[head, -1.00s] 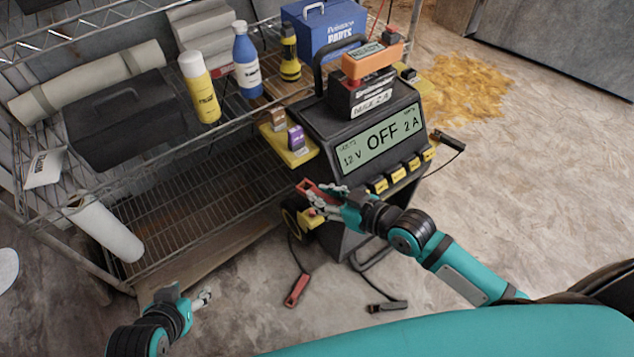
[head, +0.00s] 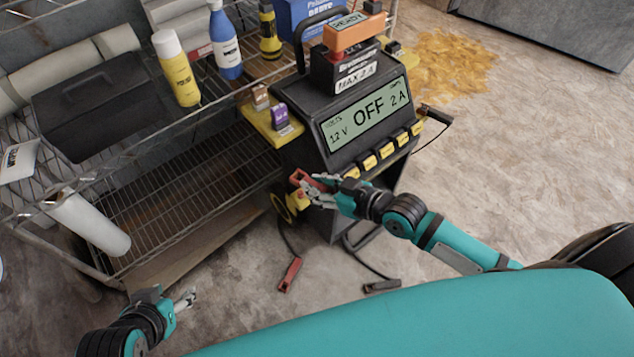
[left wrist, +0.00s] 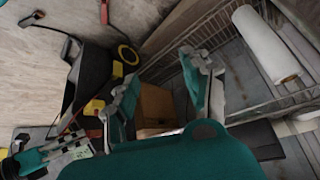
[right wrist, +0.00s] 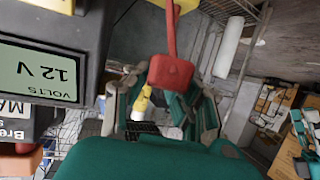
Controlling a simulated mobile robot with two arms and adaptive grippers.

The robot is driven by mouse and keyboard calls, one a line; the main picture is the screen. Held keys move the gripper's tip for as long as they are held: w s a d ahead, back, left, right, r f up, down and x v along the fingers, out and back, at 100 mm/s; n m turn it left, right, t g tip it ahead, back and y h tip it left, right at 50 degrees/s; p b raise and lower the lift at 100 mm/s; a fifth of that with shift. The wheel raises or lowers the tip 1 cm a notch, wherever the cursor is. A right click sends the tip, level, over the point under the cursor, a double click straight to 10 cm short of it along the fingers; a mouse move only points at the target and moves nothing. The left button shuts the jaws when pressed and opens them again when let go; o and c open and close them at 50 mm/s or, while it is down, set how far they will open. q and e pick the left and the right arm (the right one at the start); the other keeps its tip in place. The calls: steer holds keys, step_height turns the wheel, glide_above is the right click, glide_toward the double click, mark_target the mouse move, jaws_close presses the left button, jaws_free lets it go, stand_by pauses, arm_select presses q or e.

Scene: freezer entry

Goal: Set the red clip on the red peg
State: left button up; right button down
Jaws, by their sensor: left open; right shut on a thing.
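A red clip (head: 300,178) is in my right gripper (head: 318,190), beside the lower left side of the charger (head: 320,165). In the right wrist view the red clip (right wrist: 170,73) is between the fingers (right wrist: 167,90), with a thin red part rising from it. A yellow fitting (head: 297,203) is right by this gripper. I cannot clearly make out the red peg; gripper and clip crowd that spot. My left gripper (head: 188,298) is open and empty, low at the left; its spread fingers (left wrist: 163,70) show in the left wrist view.
Another red clip (head: 289,274) and a black clip (head: 382,286) lie on the floor with cables. A wire shelf (head: 165,215) with a white roll (head: 95,226) stands left. A black clip (head: 436,115) is at the charger's right. Floor on the right is open.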

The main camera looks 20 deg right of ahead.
steer(key=shift+f+b, duration=0.55)
steer(key=shift+f, duration=0.4)
steer(key=shift+f+b, duration=0.35)
steer(key=shift+f, duration=0.25)
arm_select(q)
steer(key=w+d+r+t+h, duration=0.1)
steer(key=w+d+r+t, duration=0.1)
steer(key=w+r+t, duration=0.3)
steer(key=shift+w+d+r, duration=0.15)
steer(key=shift+w+d, duration=0.25)
steer(key=shift+w, duration=0.85)
arm_select(e)
steer(key=shift+f, duration=0.4)
arm_select(q)
steer(key=shift+s, duration=0.1)
steer(key=shift+s+a+f+g, duration=0.2)
steer(key=shift+s+f+g, duration=0.1)
steer(key=shift+s+f, duration=0.15)
steer(key=shift+s+a+f+g, duration=0.2)
steer(key=shift+s+f+g, duration=0.15)
steer(key=shift+f, duration=0.1)
steer(key=shift+s, duration=0.1)
